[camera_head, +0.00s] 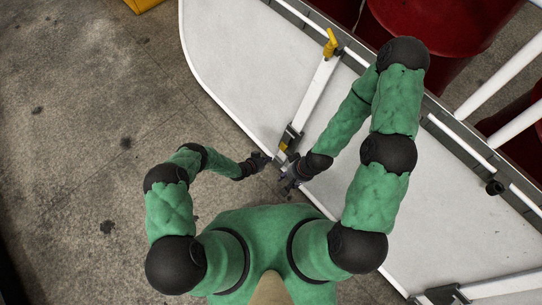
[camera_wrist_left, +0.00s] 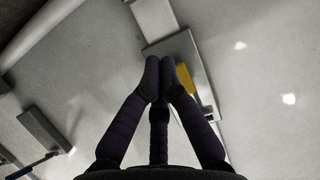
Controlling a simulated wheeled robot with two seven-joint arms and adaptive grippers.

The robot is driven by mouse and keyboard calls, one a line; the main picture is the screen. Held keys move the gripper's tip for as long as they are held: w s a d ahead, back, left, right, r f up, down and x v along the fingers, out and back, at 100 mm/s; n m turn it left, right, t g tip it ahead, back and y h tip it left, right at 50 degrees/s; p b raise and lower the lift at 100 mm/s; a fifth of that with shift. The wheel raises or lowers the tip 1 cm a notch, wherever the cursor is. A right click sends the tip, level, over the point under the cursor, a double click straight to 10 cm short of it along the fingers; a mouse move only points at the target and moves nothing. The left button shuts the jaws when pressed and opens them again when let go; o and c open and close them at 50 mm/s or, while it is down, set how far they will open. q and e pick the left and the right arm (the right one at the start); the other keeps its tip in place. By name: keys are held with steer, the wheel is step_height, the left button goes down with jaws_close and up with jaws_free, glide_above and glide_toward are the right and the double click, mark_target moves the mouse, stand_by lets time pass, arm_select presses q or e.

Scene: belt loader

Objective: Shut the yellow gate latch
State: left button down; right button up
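A small yellow latch (camera_head: 283,147) sits at the near end of a white bar (camera_head: 314,92), by a dark bracket on the white deck. It also shows in the left wrist view as a yellow piece (camera_wrist_left: 184,78) on a grey plate (camera_wrist_left: 178,50). My left gripper (camera_head: 266,160) is just left of and below the latch. In the left wrist view its fingertips (camera_wrist_left: 160,66) are together, beside the yellow piece, with nothing visible between them. My right gripper (camera_head: 287,181) is just below the latch, close to the left one; its finger opening is too small to judge.
A larger yellow handle (camera_head: 331,43) stands at the bar's far end, at the deck's rail. Red drums (camera_head: 425,35) stand beyond the rail. White rails run along the right. Concrete floor (camera_head: 100,110) at the left is open.

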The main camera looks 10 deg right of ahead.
arm_select(q)
steer(key=s+a+f, duration=0.3)
steer(key=a, duration=0.2)
steer(key=shift+s, duration=0.35)
stand_by(0.3)
steer(key=s+a+r+n+g+y+p, duration=0.1)
steer(key=a+r+n+p, duration=0.2)
steer(key=r, duration=0.7)
steer(key=a+r+n+g+y+p, duration=0.15)
steer(key=r+n, duration=0.25)
steer(key=r, duration=0.5)
steer(key=s+a+r+n+g+p, duration=0.1)
steer(key=s+a+r+n, duration=0.1)
steer(key=s+r, duration=0.5)
steer(key=s+a+r+n+g+y+p, duration=0.1)
steer(key=s+r+n, duration=0.3)
steer(key=s+r, duration=0.4)
step_height(320, 180, up, 5)
steer(key=shift+a+g+p, duration=0.3)
steer(key=shift+a+g, duration=0.15)
steer(key=shift+s+y, duration=0.1)
steer(key=shift+y, duration=0.15)
